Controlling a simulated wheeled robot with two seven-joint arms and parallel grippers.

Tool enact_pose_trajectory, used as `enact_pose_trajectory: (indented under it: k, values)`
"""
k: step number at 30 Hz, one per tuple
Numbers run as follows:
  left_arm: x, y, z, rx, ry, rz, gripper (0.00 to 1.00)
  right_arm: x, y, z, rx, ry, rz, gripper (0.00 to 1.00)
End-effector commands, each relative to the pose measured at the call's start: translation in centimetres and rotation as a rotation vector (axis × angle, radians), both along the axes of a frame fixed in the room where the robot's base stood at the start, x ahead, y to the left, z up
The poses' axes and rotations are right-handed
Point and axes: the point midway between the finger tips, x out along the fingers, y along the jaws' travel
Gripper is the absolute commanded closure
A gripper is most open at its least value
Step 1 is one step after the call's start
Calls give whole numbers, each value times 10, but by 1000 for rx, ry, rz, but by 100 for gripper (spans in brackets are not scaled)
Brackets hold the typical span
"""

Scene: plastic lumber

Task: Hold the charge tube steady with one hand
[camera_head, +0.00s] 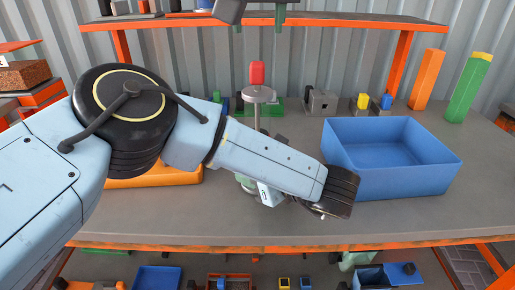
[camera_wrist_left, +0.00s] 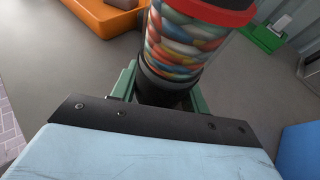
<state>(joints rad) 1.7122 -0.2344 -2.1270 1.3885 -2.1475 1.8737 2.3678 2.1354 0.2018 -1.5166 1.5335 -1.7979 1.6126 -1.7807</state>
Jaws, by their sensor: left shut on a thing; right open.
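The charge tube (camera_wrist_left: 186,42), clear with multicoloured pellets, a red rim and a dark base, fills the top of the left wrist view. My left gripper (camera_wrist_left: 163,96) is shut on its lower dark part, one green finger on each side. In the head view my left forearm crosses in front and hides most of the tube and the left fingers. A grey disc (camera_head: 259,94) with a red knob (camera_head: 257,73) on a rod rises behind the forearm; its lower end is hidden. My right gripper (camera_head: 259,24) hangs open and empty above the red knob, its green fingers apart.
A blue bin (camera_head: 440,160) stands right of my left wrist. An orange tray (camera_head: 155,180) lies left, partly behind the arm. Small fixtures (camera_head: 320,102) and orange (camera_head: 427,78) and green (camera_head: 468,90) blocks stand behind. An orange-edged shelf (camera_head: 345,22) spans the back.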

Motion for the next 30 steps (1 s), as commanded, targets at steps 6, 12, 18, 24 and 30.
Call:
enact_pose_trajectory:
  k: [6, 12, 18, 24, 30]
  values:
    - [0, 0, 1, 1, -2, 0, 93, 0, 0, 0, 0, 0, 0, 53]
    - [0, 0, 1, 1, -2, 0, 47, 0, 0, 0, 0, 0, 0, 53]
    - [0, 0, 1, 0, -1, 0, 29, 0, 0, 0, 0, 0, 0, 53]
    - [0, -1, 0, 0, 0, 0, 29, 0, 0, 0, 0, 0, 0, 53]
    - [-15, -15, 8, 0, 0, -4, 29, 0, 0, 0, 0, 0, 0, 53]
